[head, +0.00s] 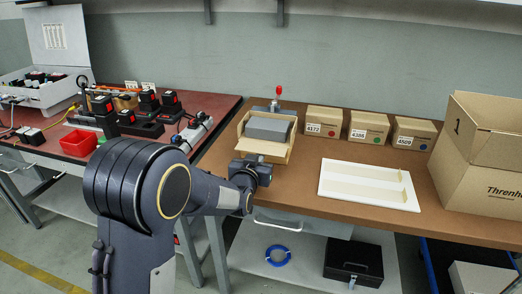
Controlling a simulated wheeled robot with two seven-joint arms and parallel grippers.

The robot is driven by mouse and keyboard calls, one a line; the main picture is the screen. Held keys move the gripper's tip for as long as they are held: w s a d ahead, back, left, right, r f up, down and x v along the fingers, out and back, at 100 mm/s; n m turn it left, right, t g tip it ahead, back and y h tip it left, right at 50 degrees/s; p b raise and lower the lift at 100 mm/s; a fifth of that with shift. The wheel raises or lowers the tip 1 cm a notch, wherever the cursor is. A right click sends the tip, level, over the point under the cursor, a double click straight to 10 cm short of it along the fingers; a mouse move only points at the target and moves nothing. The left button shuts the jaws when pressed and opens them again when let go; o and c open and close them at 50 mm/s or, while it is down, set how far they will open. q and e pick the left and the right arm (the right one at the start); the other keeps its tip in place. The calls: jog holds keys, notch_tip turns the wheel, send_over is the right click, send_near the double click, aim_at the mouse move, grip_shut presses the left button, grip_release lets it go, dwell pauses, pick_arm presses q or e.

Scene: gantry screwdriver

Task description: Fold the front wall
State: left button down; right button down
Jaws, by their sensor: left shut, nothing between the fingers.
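A small open cardboard box (272,149) stands on the brown bench, with a grey block (267,129) lying inside it. The box's front wall faces me; its lower left part is hidden behind my gripper, and I cannot tell its exact angle. My left gripper (255,164) is at the front edge of the bench, right in front of the box's front wall. It is shut and empty. I cannot tell whether it touches the cardboard. My right gripper is not in view.
A toggle clamp with a red handle (278,91) stands behind the box. Small labelled cartons (322,121) line the back. A red bench (35,155) with tools stands left.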

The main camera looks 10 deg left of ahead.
aim_at(259, 151)
pick_arm(q)
jog(key=shift+r, duration=0.15)
jog(key=shift+s+r+p, duration=0.2)
jog(key=shift+r+p, duration=0.2)
jog(key=shift+r, duration=0.2)
jog(key=shift+r+p, duration=0.4)
jog(key=shift+r, duration=0.3)
dwell(0.3)
